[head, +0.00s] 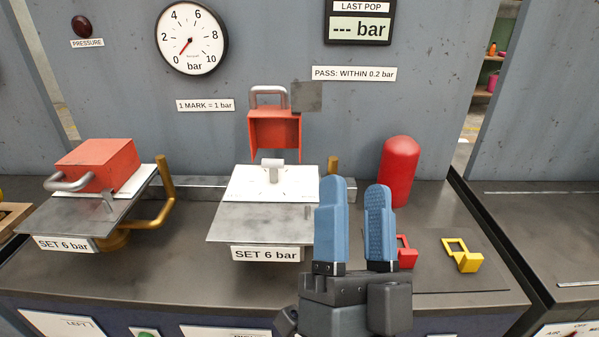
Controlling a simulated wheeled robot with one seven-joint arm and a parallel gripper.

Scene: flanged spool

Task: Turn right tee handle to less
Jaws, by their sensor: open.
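The right tee handle (272,172) is a small light-grey tee standing upright on a white marked plate (240,182) at the middle. The marks are too small to read. A metal plate (250,225) in front bears a "SET 6 bar" label (267,254). A red cover (275,132) with a grey handle is tipped up behind the tee, leaving it uncovered. My gripper (355,186) is open and empty, fingers pointing up in the picture, to the right of the tee and apart from it. Its left finger hides part of the plate's right edge.
On the left, a red cover (98,165) sits shut over another unit with a brass pipe (163,200). A red cylinder (400,170), a red tag (407,252) and a yellow tag (463,257) are at right. The pressure gauge (191,38) needle points near 0.

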